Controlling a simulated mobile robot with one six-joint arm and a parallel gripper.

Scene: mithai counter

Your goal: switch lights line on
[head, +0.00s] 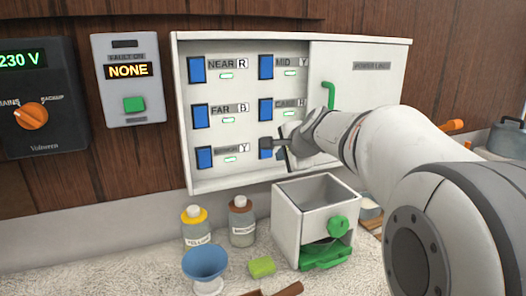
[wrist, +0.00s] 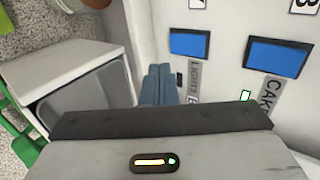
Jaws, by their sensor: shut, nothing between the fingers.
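A white panel box (head: 295,183) on the wall holds two columns of blue rocker switches with labels. The lower right switch (head: 265,154) is partly covered by my gripper (head: 276,142). In the wrist view the "LIGHTS" label (wrist: 193,80) sits below its blue switch (wrist: 188,43). My gripper, also in the wrist view (wrist: 158,72), has its two blue-grey fingers together and empty, close beside that label. Whether they touch the panel I cannot tell.
Green lamps glow by the other switches, such as the cake lamp (wrist: 245,95). A sliding cover (head: 365,75) with a green handle (head: 328,94) closes the panel's right part. A white box (head: 287,230), two bottles and a blue bowl (head: 205,262) stand below.

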